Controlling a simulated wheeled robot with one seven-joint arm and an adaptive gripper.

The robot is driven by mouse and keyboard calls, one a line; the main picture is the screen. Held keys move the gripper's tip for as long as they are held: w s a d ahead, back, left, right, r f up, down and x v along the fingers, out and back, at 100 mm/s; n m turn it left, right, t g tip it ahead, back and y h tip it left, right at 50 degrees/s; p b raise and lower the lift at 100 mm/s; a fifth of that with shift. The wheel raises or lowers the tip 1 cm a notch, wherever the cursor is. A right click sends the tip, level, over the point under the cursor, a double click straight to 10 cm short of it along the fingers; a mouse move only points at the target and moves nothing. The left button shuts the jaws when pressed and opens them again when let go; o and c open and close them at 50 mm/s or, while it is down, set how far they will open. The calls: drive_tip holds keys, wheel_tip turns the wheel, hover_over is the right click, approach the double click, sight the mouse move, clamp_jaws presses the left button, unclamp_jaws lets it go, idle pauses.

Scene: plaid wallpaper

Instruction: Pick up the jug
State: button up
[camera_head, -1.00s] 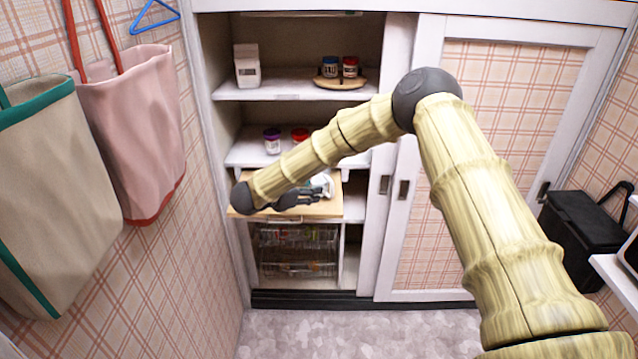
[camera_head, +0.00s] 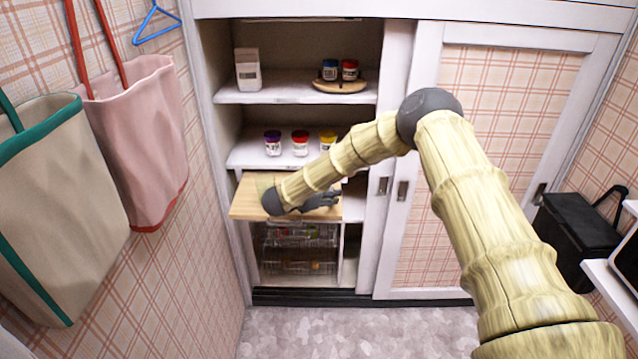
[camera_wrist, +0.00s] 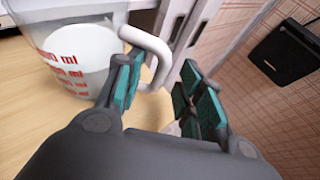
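The jug (camera_wrist: 72,60) is see-through with red "ml" markings and a white handle (camera_wrist: 158,52). It stands on a pale wooden board at the left of the wrist view. My gripper (camera_wrist: 162,82) is open, its teal-padded fingers apart. The lower part of the handle shows in the gap between the fingers, close to the left finger; I cannot tell if they touch. In the head view my gripper (camera_head: 322,200) is low over the board, and my arm hides most or all of the jug.
The wooden board (camera_head: 246,207) juts from an open cupboard. Several lidded jars (camera_head: 300,143) stand on the shelf above it, and wire baskets (camera_head: 300,262) sit below. A sliding door (camera_head: 480,150) closes the right side. Bags (camera_head: 135,140) hang on the left wall.

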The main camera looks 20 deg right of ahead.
clamp_jaws()
drive_tip(key=shift+r, duration=0.1)
idle(0.4)
